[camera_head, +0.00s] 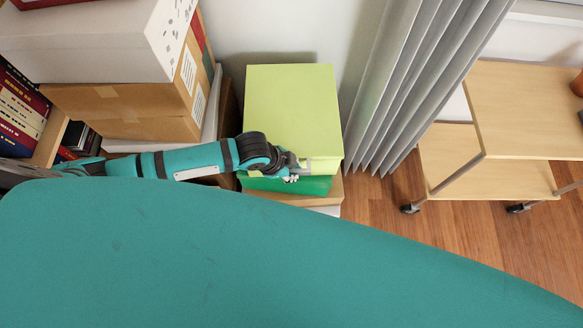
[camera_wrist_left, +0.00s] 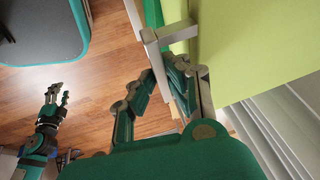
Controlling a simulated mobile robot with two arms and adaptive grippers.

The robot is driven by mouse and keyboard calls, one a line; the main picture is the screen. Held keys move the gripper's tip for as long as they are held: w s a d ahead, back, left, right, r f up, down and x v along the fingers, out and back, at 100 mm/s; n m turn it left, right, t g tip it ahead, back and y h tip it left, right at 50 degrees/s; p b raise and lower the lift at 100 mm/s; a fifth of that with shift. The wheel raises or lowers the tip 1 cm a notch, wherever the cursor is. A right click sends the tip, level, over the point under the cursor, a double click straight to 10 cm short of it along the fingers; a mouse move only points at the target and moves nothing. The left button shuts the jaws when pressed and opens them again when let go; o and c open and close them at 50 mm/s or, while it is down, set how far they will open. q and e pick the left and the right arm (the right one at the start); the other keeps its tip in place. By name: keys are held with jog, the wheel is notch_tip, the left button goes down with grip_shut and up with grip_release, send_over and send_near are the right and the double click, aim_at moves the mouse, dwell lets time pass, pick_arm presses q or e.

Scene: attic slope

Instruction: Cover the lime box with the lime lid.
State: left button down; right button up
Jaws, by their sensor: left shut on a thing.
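A lime lid (camera_head: 292,105) shows its broad flat top in the head view, with a pale lime front edge. It also fills the upper right of the left wrist view (camera_wrist_left: 262,50). My left gripper (camera_head: 299,172) is at its near edge and is shut on it. The gripper's fingers also show in the left wrist view (camera_wrist_left: 167,36). No lime box can be told apart beneath the lid; the lid hides what is under it. My right gripper (camera_wrist_left: 56,96) appears in the left wrist view, empty over the floor, its fingers apart.
A green object (camera_head: 305,186) lies just below the lid's near edge, above a light wooden surface (camera_head: 320,200). Cardboard boxes (camera_head: 130,108) and a white box (camera_head: 90,40) stand left. Grey curtains (camera_head: 415,85) hang close right, before a wooden trolley (camera_head: 520,105). Wood floor is clear between.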

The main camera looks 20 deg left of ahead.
pick_arm(q)
jog(key=shift+f, duration=0.35)
dwell(0.9)
jog(key=c, duration=1.3)
grip_release()
jog(key=shift+o, duration=0.2)
jog(key=v, duration=1.2)
